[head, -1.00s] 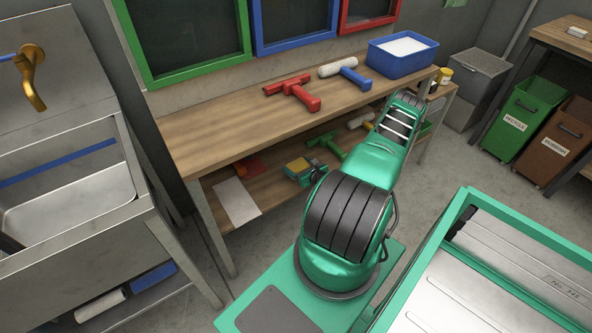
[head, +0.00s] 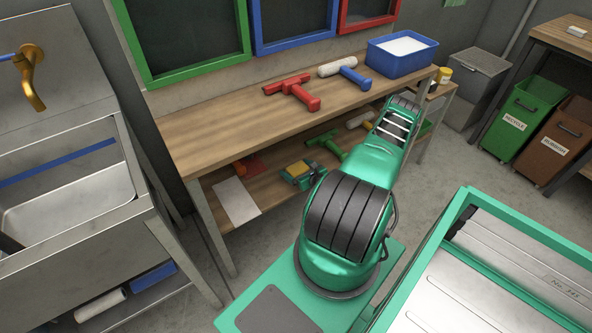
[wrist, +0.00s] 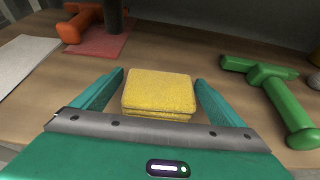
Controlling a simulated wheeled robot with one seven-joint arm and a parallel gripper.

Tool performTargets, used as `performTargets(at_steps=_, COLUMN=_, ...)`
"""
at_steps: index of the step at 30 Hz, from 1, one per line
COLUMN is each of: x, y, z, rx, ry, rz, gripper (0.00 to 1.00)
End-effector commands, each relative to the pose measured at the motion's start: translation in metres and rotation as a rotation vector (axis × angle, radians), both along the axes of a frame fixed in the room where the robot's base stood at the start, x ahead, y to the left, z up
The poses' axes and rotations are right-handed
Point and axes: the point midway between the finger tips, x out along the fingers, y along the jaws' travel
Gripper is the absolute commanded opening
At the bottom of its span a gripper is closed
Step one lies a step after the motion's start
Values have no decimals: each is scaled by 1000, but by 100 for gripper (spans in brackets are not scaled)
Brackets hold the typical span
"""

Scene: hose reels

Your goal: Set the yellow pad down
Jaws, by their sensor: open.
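The yellow pad (wrist: 158,92) lies between the two green fingers of my gripper (wrist: 160,92) in the wrist view. It looks like two thin yellow layers, one on the other. Gaps show between the pad and both fingers, so the jaws stand open around it. The pad appears to rest on the wooden lower shelf (wrist: 45,110). In the head view the yellow pad (head: 299,167) shows small on the lower shelf of the bench, at my gripper (head: 302,170); my arm partly hides this area.
On the shelf, a green tool (wrist: 280,95) lies right of the pad. An orange tool (wrist: 80,22) stands on a red pad (wrist: 98,42) at back left, beside a white sheet (wrist: 22,58). The bench top (head: 215,115) is close overhead and holds a red tool (head: 295,92).

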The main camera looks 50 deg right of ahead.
Motion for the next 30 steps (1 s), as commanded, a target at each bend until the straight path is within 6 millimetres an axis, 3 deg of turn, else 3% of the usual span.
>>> performTargets(at_steps=18, x=-93, y=22, z=39, rx=2, ry=2, rz=-3, gripper=92)
performTargets(at_steps=30, x=-108, y=26, z=46, rx=0, ry=0, rz=0, gripper=92)
